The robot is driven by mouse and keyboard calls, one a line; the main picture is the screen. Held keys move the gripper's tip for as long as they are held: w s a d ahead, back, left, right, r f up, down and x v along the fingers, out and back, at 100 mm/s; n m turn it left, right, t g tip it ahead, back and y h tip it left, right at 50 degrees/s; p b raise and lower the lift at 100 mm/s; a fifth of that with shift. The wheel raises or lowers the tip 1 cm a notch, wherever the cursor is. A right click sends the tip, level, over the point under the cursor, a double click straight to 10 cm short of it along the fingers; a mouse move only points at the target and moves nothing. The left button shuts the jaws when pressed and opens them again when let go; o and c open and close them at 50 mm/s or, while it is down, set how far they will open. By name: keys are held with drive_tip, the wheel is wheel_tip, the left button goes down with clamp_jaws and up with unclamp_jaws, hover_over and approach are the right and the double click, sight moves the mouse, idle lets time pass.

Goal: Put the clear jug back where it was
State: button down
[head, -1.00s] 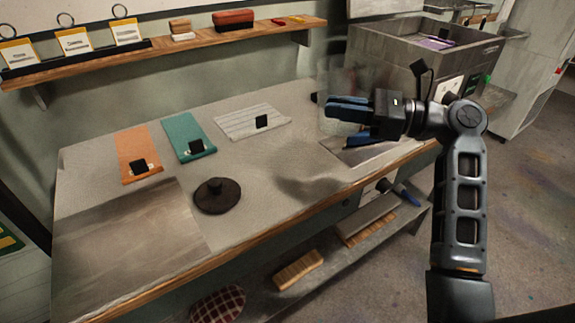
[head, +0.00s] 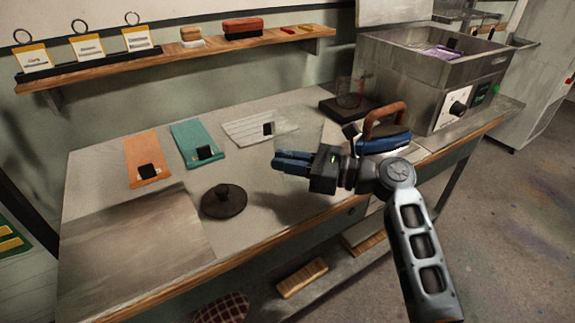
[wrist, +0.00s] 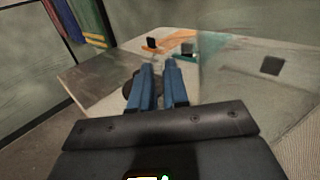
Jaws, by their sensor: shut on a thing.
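The clear jug (head: 303,132) is see-through and faint in the head view, at my gripper's blue fingers and above the table. My gripper (head: 278,160) is shut on it; the exact place of the grip is hard to make out. In the wrist view the jug (wrist: 232,85) shows as a large hazy clear shape to the right of the two blue fingers (wrist: 158,72). The worktable's grey top (head: 275,110) lies below.
A dark round lid with a knob (head: 223,201) lies left of my gripper. Orange (head: 145,160), teal (head: 197,143) and white (head: 248,128) cloths lie behind. At right are a blue iron (head: 385,140), a small clear beaker (head: 350,92) on a black plate (head: 340,110), and a metal tank (head: 425,75).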

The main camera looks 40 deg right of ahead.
drive_tip(key=shift+f, duration=0.7)
drive_tip(key=c, duration=1.1)
unclamp_jaws()
